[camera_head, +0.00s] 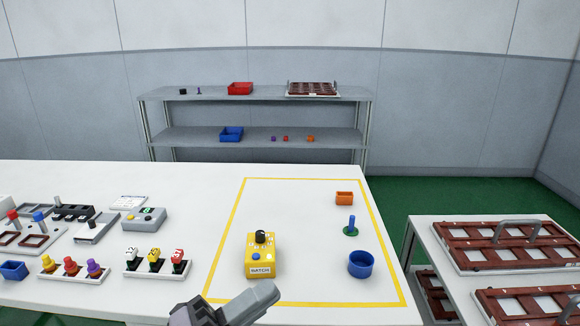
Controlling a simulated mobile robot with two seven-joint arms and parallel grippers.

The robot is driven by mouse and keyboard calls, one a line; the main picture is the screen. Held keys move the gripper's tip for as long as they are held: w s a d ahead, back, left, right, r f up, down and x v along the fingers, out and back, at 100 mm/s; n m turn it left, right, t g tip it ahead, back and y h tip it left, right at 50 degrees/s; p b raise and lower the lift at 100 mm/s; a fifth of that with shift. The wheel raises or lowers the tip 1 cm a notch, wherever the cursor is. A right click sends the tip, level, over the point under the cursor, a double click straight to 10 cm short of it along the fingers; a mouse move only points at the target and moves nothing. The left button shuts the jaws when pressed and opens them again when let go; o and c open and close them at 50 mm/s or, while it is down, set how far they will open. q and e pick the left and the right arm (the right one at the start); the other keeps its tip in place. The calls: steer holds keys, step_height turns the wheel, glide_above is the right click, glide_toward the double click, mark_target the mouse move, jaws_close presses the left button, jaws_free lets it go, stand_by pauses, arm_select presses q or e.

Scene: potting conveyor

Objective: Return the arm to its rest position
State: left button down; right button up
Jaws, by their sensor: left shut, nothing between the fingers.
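My left gripper (268,292) enters at the bottom edge of the head view, over the front of the white table (190,190). Its grey fingers are shut with nothing between them and point up and to the right. Most of my left arm is cut off by the lower edge. My right gripper is not in view.
Racks of coloured pieces (156,264) stand left. A side table with brown trays (500,245) is right; shelves (255,133) stand behind.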

arm_select(q)
steer(key=a+f+n+t+y, duration=0.2)
steer(key=a+f+n+y, duration=0.45)
steer(key=f+n, duration=0.3)
steer(key=a+f+n+t+y, duration=0.3)
steer(key=a+f+n+y, duration=0.2)
steer(key=f+n+y, duration=0.4)
steer(key=s+a+f+n+g+y, duration=0.1)
steer(key=s+a+f+n+g, duration=0.1)
steer(key=s+f+n+g, duration=0.1)
steer(key=s+a+f+n+g, duration=0.2)
steer(key=s+f+n, duration=0.2)
steer(key=s+f, duration=0.3)
step_height(320, 180, down, 2)
steer(key=shift+s+a+f+n+g+y+p, duration=0.15)
steer(key=shift+s+a+n+g+y+p, duration=0.15)
steer(key=shift+n+g+y+p, duration=0.1)
